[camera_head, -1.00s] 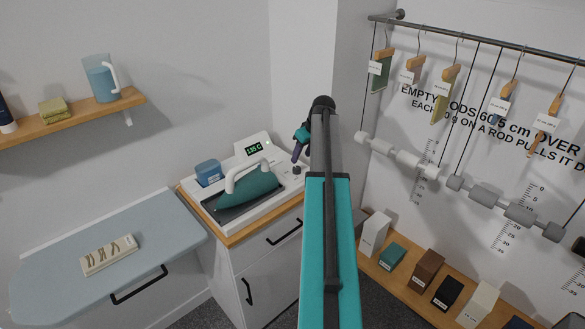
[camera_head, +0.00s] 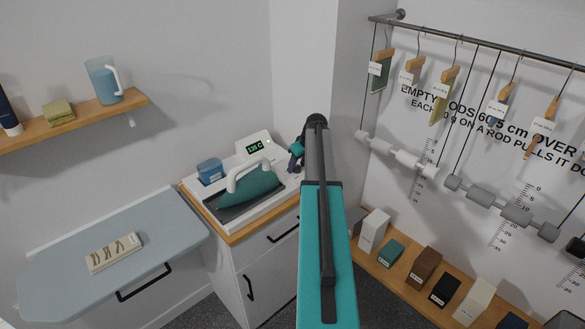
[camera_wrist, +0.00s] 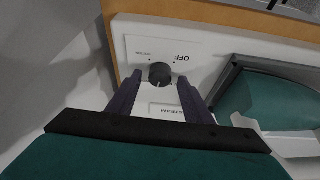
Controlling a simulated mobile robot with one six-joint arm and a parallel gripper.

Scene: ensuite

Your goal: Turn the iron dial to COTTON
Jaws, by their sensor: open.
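The iron dial (camera_wrist: 160,74) is a dark round knob on a white panel in the wrist view. A word that reads OFF (camera_wrist: 182,58) lies upside down at its upper right, with small print at its upper left, too small to read surely. A STEAM label (camera_wrist: 174,111) lies below it. A pale mark shows on the knob's lower edge. My gripper (camera_wrist: 158,88) is open, with one dark finger on either side of the dial; I cannot tell whether they touch it. In the head view my gripper (camera_head: 297,152) is at the iron station's right end, partly hidden by my arm.
The teal iron (camera_head: 252,190) with a white handle rests on its base, close right of the dial in the wrist view. A green-lit display (camera_head: 255,147) stands behind it. An ironing board (camera_head: 110,285) is at left; hanging rods and boxes are at right.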

